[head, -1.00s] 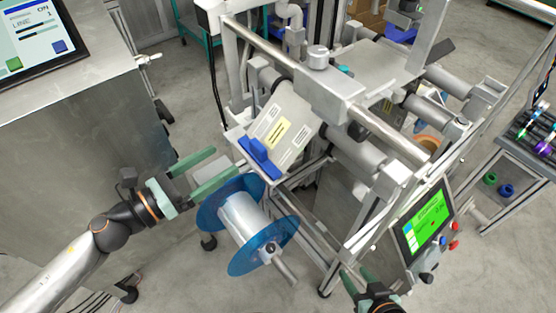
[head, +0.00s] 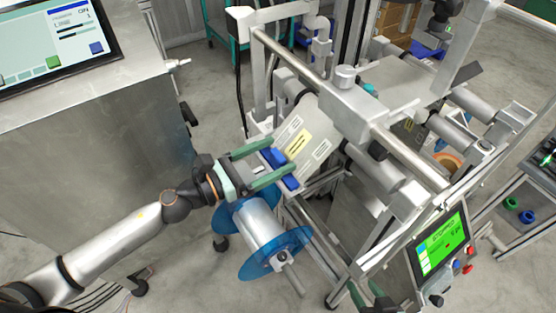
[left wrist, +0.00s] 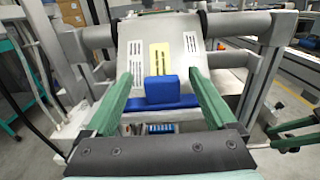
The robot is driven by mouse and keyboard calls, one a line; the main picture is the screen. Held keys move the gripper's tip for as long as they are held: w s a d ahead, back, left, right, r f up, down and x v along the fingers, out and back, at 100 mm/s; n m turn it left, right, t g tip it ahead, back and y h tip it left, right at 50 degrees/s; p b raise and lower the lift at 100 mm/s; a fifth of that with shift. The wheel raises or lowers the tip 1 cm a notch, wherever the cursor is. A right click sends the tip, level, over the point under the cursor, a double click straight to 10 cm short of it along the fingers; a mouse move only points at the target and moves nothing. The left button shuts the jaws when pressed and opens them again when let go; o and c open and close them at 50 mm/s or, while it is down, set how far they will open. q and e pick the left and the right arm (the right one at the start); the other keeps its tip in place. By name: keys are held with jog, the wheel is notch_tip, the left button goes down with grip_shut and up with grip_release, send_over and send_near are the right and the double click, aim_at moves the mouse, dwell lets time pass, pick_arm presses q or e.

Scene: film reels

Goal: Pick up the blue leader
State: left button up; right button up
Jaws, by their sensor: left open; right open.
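The blue leader (head: 290,182) shows as a blue block with a wider blue strip at the lower edge of a sloped metal plate. In the left wrist view the block (left wrist: 161,89) stands up centrally on the strip. My left gripper (head: 277,150) is open, with its green fingers either side of the block. In the left wrist view its fingers (left wrist: 160,76) have clear gaps to the block on both sides. Part of the leader is hidden by a finger in the head view. My right gripper (head: 365,292) is partly visible at the bottom edge of the head view.
A reel with clear blue flanges (head: 265,262) sits just below my left gripper. The plate (head: 318,128) carries a yellow label, with metal rollers and bars around it. A green-screened panel (head: 440,243) stands at right, a steel cabinet (head: 90,150) at left.

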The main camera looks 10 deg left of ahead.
pick_arm(q)
jog(key=shift+p+x, duration=0.35)
jog(key=shift+x, duration=1.9)
jog(key=shift+f, duration=0.2)
jog(key=shift+s, duration=0.1)
grip_shut()
